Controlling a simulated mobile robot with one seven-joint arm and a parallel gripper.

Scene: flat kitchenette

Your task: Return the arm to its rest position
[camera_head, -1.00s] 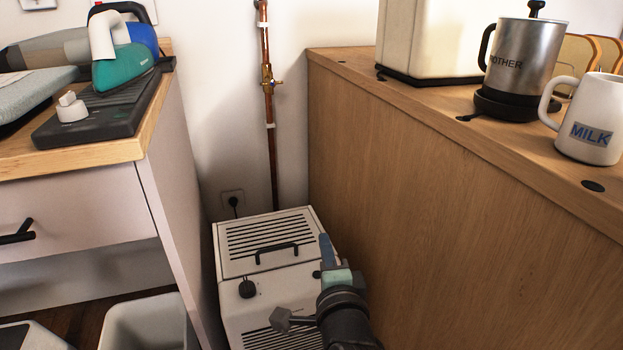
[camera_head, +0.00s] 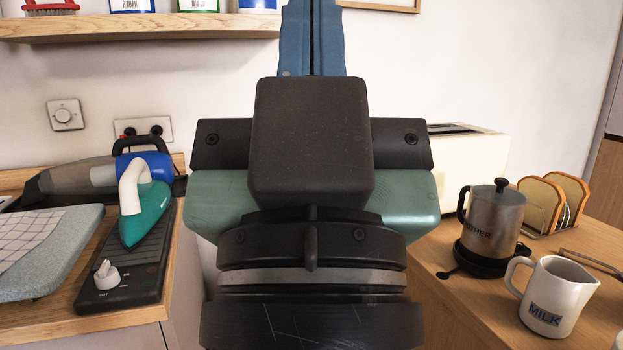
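My gripper (camera_head: 313,30) fills the middle of the head view, close to the camera and raised, with its blue fingers pointing up. The two fingers lie side by side with only a thin dark line between them, so it looks shut. No held object shows, but the fingertips run out of the top of the picture. My dark wrist and the green gripper body hide much of the wall and the gap between the counters.
On the left counter are a teal iron (camera_head: 146,208), a black base (camera_head: 128,270) and an ironing pad (camera_head: 45,250). On the right counter stand a toaster (camera_head: 468,160), a steel pot (camera_head: 492,225), a milk jug (camera_head: 553,297) and a bread rack (camera_head: 553,203). A shelf (camera_head: 150,27) hangs above.

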